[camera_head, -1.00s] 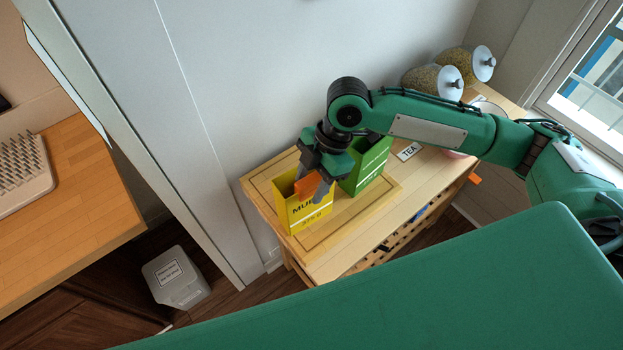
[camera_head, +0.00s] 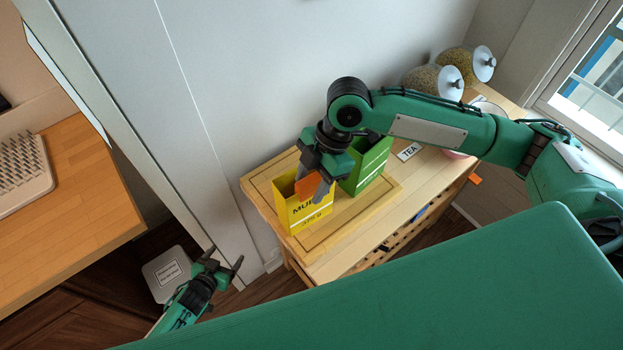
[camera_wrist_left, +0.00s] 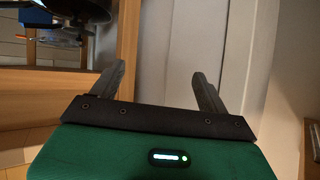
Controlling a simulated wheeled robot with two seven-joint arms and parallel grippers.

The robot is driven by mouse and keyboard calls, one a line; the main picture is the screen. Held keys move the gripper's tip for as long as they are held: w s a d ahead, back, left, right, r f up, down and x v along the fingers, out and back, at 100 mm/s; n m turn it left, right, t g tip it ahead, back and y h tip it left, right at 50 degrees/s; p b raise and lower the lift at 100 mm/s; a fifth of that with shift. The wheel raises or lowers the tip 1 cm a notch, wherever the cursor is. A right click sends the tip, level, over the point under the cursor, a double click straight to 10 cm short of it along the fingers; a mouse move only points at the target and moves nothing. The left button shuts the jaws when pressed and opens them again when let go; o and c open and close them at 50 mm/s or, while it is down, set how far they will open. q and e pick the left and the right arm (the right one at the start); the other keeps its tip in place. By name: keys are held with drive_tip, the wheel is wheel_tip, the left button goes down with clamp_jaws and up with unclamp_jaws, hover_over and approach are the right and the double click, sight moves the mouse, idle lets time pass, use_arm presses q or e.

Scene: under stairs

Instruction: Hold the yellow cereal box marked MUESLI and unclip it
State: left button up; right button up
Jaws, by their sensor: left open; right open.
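The yellow MUESLI box (camera_head: 291,212) stands upright on a wooden board (camera_head: 343,222) on the small table. An orange clip (camera_head: 307,186) is at the top of the box. My right gripper (camera_head: 311,190) is open over the box top, its fingers around or beside the clip; I cannot tell whether they touch it. My left gripper (camera_head: 224,262) is open and empty, low at the left of the table and apart from the box. Its open fingers also show in the left wrist view (camera_wrist_left: 160,85), with nothing between them.
A green box (camera_head: 368,165) stands just behind the MUESLI box. A TEA card (camera_head: 409,151) and two jars (camera_head: 436,79) are farther right on the table. A grey bin (camera_head: 166,271) is on the floor behind my left gripper. A wooden counter (camera_head: 80,200) is at the left.

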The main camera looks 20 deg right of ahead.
sight(284, 224)
use_arm(q)
drive_tip(key=d+r+m+h, duration=0.1)
drive_tip(key=d+r+h, duration=0.1)
drive_tip(key=r, duration=0.3)
drive_tip(key=d+r+m+g+h, duration=0.1)
drive_tip(key=d+r+m+h, duration=0.1)
drive_tip(key=d+r, duration=0.3)
drive_tip(key=s+d+r+m+h, duration=0.1)
drive_tip(key=d+r+m+h, duration=0.1)
drive_tip(key=r, duration=0.5)
drive_tip(key=shift+d+g+h, duration=0.4)
drive_tip(key=shift+d+h, duration=0.1)
drive_tip(key=shift+d, duration=0.65)
drive_tip(key=s+d+r+g, duration=0.1)
drive_tip(key=s+d+r+m+g+h, duration=0.1)
drive_tip(key=s+r, duration=0.1)
drive_tip(key=s+d+r+m+h, duration=0.1)
drive_tip(key=r, duration=0.1)
drive_tip(key=shift+s+d+g, duration=0.3)
drive_tip(key=shift+s+g, duration=0.05)
drive_tip(key=shift+g, duration=0.05)
drive_tip(key=shift+s+d+r, duration=0.1)
drive_tip(key=shift+d+r, duration=0.05)
drive_tip(key=shift+d, duration=0.4)
drive_tip(key=x, duration=0.9)
drive_tip(key=shift+r, duration=0.1)
clamp_jaws()
